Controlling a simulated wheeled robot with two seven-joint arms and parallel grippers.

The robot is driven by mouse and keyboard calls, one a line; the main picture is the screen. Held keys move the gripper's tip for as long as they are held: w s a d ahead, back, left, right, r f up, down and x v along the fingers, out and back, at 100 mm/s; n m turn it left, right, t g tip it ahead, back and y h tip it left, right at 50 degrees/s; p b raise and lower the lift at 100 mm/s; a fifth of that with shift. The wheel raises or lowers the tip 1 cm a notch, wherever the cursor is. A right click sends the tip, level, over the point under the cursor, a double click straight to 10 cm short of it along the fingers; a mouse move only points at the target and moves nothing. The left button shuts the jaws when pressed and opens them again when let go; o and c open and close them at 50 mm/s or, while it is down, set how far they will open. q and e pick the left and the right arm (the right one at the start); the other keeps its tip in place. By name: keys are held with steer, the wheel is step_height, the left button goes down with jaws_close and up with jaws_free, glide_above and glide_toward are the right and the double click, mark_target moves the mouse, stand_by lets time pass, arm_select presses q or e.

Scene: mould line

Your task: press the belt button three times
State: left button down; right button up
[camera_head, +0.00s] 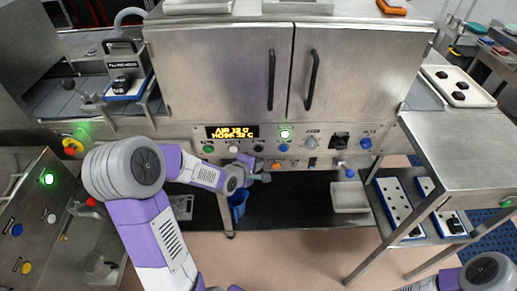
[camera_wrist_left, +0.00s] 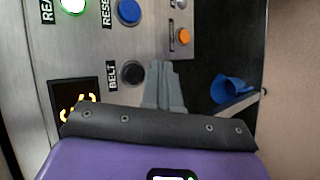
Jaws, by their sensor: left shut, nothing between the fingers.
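The belt button is a black round button (camera_wrist_left: 131,73) beside the label BELT in the left wrist view. In the head view it is the black button (camera_head: 258,148) on the control panel (camera_head: 225,162), below the right end of the lit display. My left gripper (camera_head: 265,178) is shut and empty, just below the button in the head view. Its grey fingers also show in the left wrist view (camera_wrist_left: 163,65), to the right of the button. I cannot tell how far the tips stand from the panel face. My right gripper is out of view.
A blue reset button (camera_wrist_left: 129,12), a green ready light (camera_wrist_left: 73,5) and an orange switch (camera_wrist_left: 183,37) are close by. The amber display (camera_head: 232,132) is lit. A blue cup-like thing (camera_head: 238,207) is below the panel. Steel cabinet doors (camera_head: 235,70) stand above.

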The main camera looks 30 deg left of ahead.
mark_target(258, 149)
arm_select(q)
steer(key=shift+w+a+p, duration=0.15)
steer(key=shift+w+a, duration=0.25)
steer(key=shift+w, duration=0.2)
steer(key=shift+w+a+p, duration=0.15)
steer(key=shift+w+a, duration=0.2)
steer(key=shift+w, duration=0.25)
stand_by(1.2)
steer(key=shift+w+a, duration=0.2)
steer(key=shift+w, duration=0.15)
